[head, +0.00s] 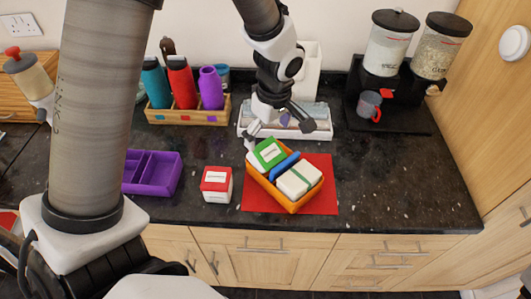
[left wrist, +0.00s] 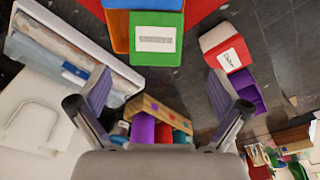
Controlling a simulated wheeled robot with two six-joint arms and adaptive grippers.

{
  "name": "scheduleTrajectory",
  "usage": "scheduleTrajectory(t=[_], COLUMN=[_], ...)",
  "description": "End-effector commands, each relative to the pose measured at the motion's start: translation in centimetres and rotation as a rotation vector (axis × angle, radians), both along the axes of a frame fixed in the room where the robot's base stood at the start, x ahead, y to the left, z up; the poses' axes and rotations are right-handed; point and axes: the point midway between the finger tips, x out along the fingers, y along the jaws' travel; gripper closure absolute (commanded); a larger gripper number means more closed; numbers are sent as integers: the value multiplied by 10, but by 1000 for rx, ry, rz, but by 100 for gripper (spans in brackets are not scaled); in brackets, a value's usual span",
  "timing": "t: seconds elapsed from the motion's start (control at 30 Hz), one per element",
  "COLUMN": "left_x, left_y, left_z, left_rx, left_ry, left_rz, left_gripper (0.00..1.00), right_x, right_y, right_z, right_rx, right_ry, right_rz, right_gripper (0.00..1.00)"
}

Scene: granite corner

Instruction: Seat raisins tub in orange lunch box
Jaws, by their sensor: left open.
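The orange lunch box (head: 293,208) sits askew on a red mat. A tub with a green lid (head: 269,153) is at its back left corner, beside a blue piece (head: 285,164) and a white block with a green band (head: 299,180). I cannot tell whether this tub rests fully on the box floor. A red-lidded white tub (head: 216,184) stands left of the mat. The labels are too small to read surely. My left gripper (head: 278,127) is open and empty, behind the green-lidded tub. In the left wrist view, that tub (left wrist: 157,38) lies beyond my open fingers (left wrist: 158,88).
A purple divided box (head: 153,172) is at the left. A wooden rack with bottles (head: 188,115) and a white tray (head: 318,130) stand behind. Dispensers (head: 385,55) and a cup (head: 369,104) are at back right. The right counter is clear.

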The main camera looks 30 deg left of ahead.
Motion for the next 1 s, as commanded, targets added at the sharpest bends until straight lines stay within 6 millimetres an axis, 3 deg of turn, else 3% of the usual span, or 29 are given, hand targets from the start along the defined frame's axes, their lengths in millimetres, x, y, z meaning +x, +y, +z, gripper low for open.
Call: scheduleTrajectory(t=[0.13,0.23,0.47,0.5,0.73,0.8,1.0], left_x=[5,7,8,8,7,7,8], left_y=[8,10,10,10,10,10,10], left_z=[-22,-39,-46,-46,-46,-46,-45], left_rx=[-3,-1,-1,-1,-1,-1,-1], left_ry=[6,3,-2,-2,-1,-1,-1], left_rz=[0,-1,0,0,0,0,-1], left_gripper=[0,0,0,4,85,96,96], right_x=[0,0,0,0,0,0,0], right_y=[0,0,0,0,0,0,0], right_z=[15,15,14,14,14,14,13], right_rx=[0,0,0,0,0,0,0], right_ry=[0,-1,0,0,0,0,0], right_rz=[0,0,0,0,0,0,0], right_gripper=[59,59,59,59,59,59,59])
